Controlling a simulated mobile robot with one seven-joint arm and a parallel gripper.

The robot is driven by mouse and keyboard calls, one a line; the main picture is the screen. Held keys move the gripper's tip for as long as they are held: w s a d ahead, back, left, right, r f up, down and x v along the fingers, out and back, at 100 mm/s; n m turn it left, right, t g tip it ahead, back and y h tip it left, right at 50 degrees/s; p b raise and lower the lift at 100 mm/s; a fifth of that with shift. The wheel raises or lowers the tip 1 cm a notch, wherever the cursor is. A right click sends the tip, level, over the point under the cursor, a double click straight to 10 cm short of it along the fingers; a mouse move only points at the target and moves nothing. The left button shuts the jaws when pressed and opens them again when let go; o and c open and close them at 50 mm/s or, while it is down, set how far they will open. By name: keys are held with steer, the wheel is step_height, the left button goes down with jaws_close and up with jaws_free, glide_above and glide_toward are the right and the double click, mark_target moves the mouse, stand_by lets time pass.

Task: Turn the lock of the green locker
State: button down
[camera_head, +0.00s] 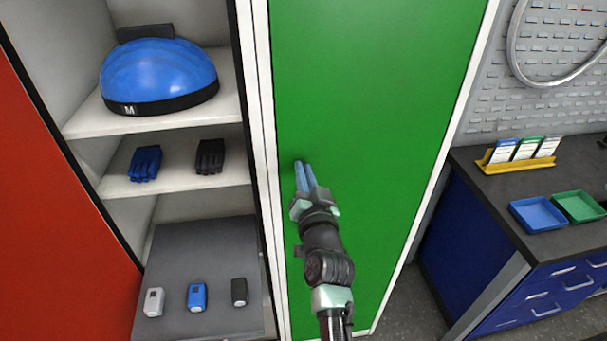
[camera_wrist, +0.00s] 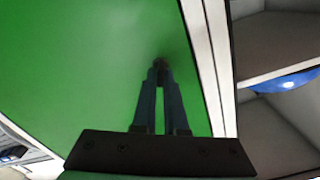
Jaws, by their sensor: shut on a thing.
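The green locker (camera_head: 370,90) has its door shut and fills the middle of the head view. The same green door (camera_wrist: 80,60) fills much of the wrist view. My gripper (camera_head: 304,165) reaches to the left edge of the door. In the wrist view the fingertips close on the small dark lock (camera_wrist: 160,64) of the green locker. The fingers hide most of the lock, and its turn angle cannot be told. In the head view the lock is hidden behind the fingertips.
An open locker stands at left with a blue helmet (camera_head: 158,76), gloves (camera_head: 145,164) and several small devices on its shelves. Its red door (camera_head: 50,220) is swung open. A workbench (camera_head: 490,195) with blue (camera_head: 538,214) and green (camera_head: 578,206) trays stands at right.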

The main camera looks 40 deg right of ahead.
steer(key=m, duration=0.8)
steer(key=m+p, duration=0.1)
steer(key=m, duration=0.3)
steer(key=shift+s+d+f+m, duration=0.1)
steer(key=shift+d+f+m, duration=0.05)
steer(key=shift+f+m, duration=0.15)
stand_by(0.4)
steer(key=c, duration=1)
jaws_free()
steer(key=shift+o, duration=0.2)
steer(key=p+v, duration=0.4)
steer(key=v, duration=0.9)
